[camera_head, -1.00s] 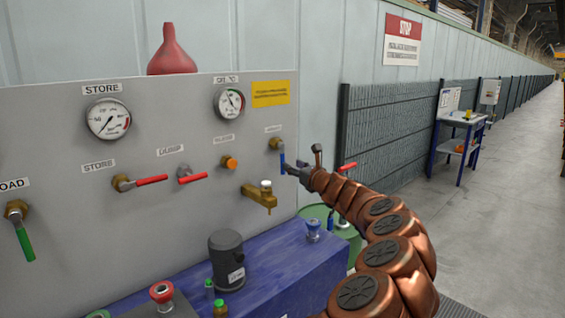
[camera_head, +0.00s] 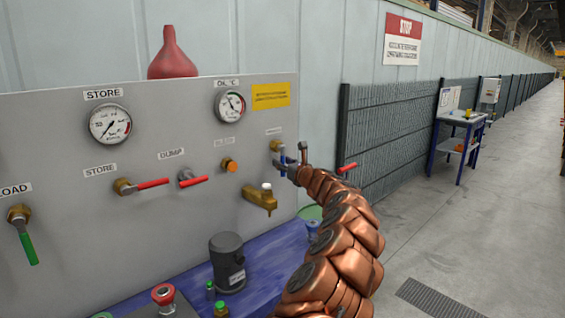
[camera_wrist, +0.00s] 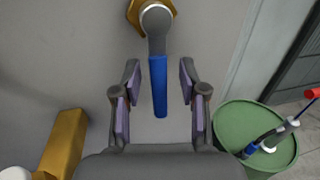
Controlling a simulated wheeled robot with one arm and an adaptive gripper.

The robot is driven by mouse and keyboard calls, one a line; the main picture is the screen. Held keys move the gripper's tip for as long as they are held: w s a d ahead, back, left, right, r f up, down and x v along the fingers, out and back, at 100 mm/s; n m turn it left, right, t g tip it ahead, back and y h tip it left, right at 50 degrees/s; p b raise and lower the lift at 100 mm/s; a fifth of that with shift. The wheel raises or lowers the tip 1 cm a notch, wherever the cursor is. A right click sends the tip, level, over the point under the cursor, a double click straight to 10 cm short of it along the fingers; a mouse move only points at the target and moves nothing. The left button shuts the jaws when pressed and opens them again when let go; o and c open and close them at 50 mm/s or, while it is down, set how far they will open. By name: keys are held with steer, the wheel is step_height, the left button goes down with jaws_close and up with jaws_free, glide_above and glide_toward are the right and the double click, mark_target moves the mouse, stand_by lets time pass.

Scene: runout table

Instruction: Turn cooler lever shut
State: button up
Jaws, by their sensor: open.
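The cooler lever (camera_head: 283,160) is a blue handle on a brass valve at the right end of the grey panel; its label is too small to read. In the wrist view the blue lever (camera_wrist: 159,86) hangs straight down from its grey hub and brass nut. My gripper (camera_wrist: 160,80) is open, with one purple-padded finger on each side of the lever and a visible gap on both sides. In the head view my gripper (camera_head: 292,161) is at the lever, partly hidden by my copper-coloured arm.
Red levers (camera_head: 153,184) and a brass tap (camera_head: 260,198) sit left on the panel. The tap's brass body (camera_wrist: 66,143) shows lower left in the wrist view. A green drum (camera_wrist: 262,118) holding tools stands lower right. Open floor lies right.

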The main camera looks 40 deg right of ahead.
steer(key=shift+w, duration=0.35)
jaws_close()
stand_by(0.3)
stand_by(0.4)
